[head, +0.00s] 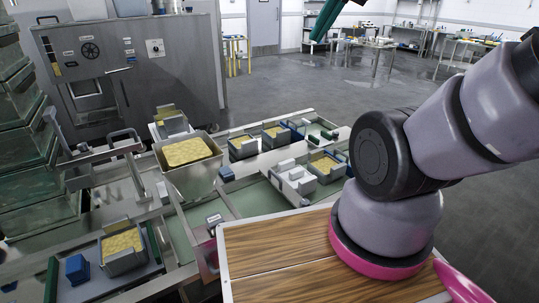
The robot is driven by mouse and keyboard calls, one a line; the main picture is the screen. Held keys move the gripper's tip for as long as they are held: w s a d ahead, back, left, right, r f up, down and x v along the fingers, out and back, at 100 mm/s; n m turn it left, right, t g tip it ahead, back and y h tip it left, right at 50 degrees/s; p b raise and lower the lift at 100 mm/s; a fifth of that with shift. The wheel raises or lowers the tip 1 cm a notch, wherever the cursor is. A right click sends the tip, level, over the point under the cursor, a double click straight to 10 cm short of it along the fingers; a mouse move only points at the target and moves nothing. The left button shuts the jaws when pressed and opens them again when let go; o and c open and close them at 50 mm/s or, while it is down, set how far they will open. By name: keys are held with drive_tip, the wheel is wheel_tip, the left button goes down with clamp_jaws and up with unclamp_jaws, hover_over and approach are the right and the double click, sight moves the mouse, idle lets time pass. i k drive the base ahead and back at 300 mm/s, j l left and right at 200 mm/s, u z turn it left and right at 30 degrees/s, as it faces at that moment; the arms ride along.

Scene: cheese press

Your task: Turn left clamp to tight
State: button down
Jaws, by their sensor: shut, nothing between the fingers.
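The press line (240,200) is a low metal frame with green belt surfaces, left of and ahead of me. Several moulds with yellow curd stand on it, such as the near mould (122,246) and a larger hopper-like tray (188,158). A metal lever arm (95,157) stands at the left. I cannot tell which fitting is the left clamp. My gripper (322,30) shows only in part at the top edge, as dark green fingers, shut and empty. It is high up and apart from the press line.
A steel cabinet (125,65) with a wheel and dials stands at the back left. Stacked glass-sided bins (28,125) are at the far left. A blue block (77,269) lies near the front. Benches (375,52) line the back. The grey floor (290,85) between is open.

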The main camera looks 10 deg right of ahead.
sight(304, 203)
drive_tip(key=l+u, duration=0.15)
drive_tip(key=u, duration=0.25)
drive_tip(key=l+u, duration=0.15)
drive_tip(key=u, duration=0.2)
drive_tip(key=l+u, duration=0.25)
drive_tip(key=l, duration=0.25)
drive_tip(key=k+l+u, duration=0.2)
drive_tip(key=l, duration=0.3)
drive_tip(key=l+u, duration=0.25)
drive_tip(key=l, duration=0.25)
drive_tip(key=k+l, duration=0.1)
drive_tip(key=l, duration=0.35)
drive_tip(key=k+l, duration=0.15)
drive_tip(key=l, duration=0.25)
drive_tip(key=k+l+u, duration=0.1)
drive_tip(key=l, duration=0.35)
drive_tip(key=k+l, duration=0.15)
drive_tip(key=l, duration=0.25)
drive_tip(key=k+l, duration=0.15)
drive_tip(key=l, duration=0.25)
